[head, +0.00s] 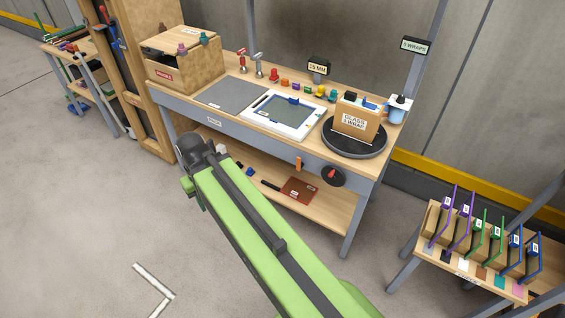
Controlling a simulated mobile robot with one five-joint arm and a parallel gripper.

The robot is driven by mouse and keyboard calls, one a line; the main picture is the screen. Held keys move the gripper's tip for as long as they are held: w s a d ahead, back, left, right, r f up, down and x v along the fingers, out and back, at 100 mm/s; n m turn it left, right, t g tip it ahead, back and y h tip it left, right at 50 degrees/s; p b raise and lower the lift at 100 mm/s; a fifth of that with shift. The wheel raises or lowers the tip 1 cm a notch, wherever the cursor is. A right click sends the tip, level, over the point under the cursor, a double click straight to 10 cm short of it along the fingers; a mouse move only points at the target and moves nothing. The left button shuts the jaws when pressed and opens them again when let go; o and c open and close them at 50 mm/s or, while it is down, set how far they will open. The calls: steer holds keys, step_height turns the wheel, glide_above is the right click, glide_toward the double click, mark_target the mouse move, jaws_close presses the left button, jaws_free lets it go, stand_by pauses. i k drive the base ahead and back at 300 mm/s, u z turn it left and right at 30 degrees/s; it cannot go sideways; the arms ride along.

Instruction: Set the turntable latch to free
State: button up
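The turntable (328,141) is a dark round disc at the right end of the workbench, with a cardboard box (352,121) labelled "GLASS 1 WRAP" on it. Below it, at the bench's front edge, is a black round plate with a red pointer or knob (332,174). An orange handle (299,163) hangs just left of that plate. I cannot tell which of these two is the latch, nor read any setting. My green arm reaches up from the bottom to a dark joint in front of the bench's left part. My gripper is not visible.
The workbench holds a white framed panel (264,115), a grey mat (230,95), a wooden crate (170,77) and several small tools. A low rack (462,270) with colored dividers stands at right. Floor is open at lower left, with a white corner mark (155,291).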

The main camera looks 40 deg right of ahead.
mark_target(299, 165)
steer(key=u, duration=0.05)
steer(key=i, duration=1)
steer(key=u, duration=0.05)
